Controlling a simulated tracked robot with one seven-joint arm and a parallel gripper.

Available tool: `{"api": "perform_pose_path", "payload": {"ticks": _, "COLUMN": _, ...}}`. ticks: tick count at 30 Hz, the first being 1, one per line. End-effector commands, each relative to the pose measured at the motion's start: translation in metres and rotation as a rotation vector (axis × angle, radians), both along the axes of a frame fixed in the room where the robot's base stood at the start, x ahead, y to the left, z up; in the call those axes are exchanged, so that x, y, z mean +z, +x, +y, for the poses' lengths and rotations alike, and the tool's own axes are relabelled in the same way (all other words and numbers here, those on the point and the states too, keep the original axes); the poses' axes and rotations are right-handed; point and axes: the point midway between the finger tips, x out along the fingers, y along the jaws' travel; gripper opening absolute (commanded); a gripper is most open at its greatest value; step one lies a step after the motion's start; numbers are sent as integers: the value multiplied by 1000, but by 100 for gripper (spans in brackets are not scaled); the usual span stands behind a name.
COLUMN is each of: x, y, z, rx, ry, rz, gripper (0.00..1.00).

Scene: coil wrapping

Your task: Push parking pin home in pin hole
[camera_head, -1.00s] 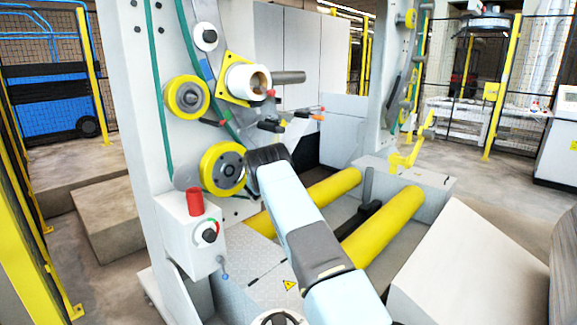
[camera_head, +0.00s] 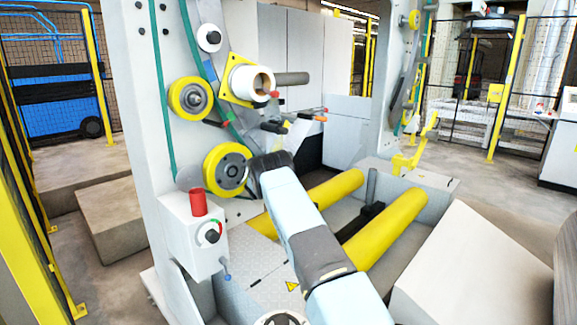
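My arm reaches up from the bottom of the head view, and its dark wrist (camera_head: 270,162) ends beside the lower yellow-rimmed wheel (camera_head: 227,170) on the white machine frame (camera_head: 150,130). I cannot pick out the parking pin or the pin hole for certain. A small red-tipped part (camera_head: 273,94) sits beside the white roll core (camera_head: 250,82).
A grey control box (camera_head: 190,237) with a red button (camera_head: 198,202) stands left of my forearm. Yellow rollers (camera_head: 388,228) lie low behind and right of it. A pale block (camera_head: 465,270) fills the lower right. Open space lies above the rollers.

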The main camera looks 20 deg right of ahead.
Motion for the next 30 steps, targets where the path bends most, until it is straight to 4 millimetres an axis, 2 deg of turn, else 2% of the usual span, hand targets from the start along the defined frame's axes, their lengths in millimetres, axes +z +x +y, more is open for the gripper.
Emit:
{"api": "perform_pose_path", "payload": {"ticks": 19, "x": 8, "y": 15, "z": 10, "rx": 5, "ry": 4, "rz": -14, "gripper": 0}}
{"api": "perform_pose_path", "payload": {"ticks": 28, "x": 7, "y": 23, "z": 22, "rx": 12, "ry": 9, "rz": -11, "gripper": 0}}
{"api": "perform_pose_path", "payload": {"ticks": 29, "x": 6, "y": 23, "z": 22, "rx": 12, "ry": 10, "rz": -11, "gripper": 43}}
{"api": "perform_pose_path", "payload": {"ticks": 30, "x": 5, "y": 24, "z": 22, "rx": 13, "ry": 11, "rz": -10, "gripper": 47}}
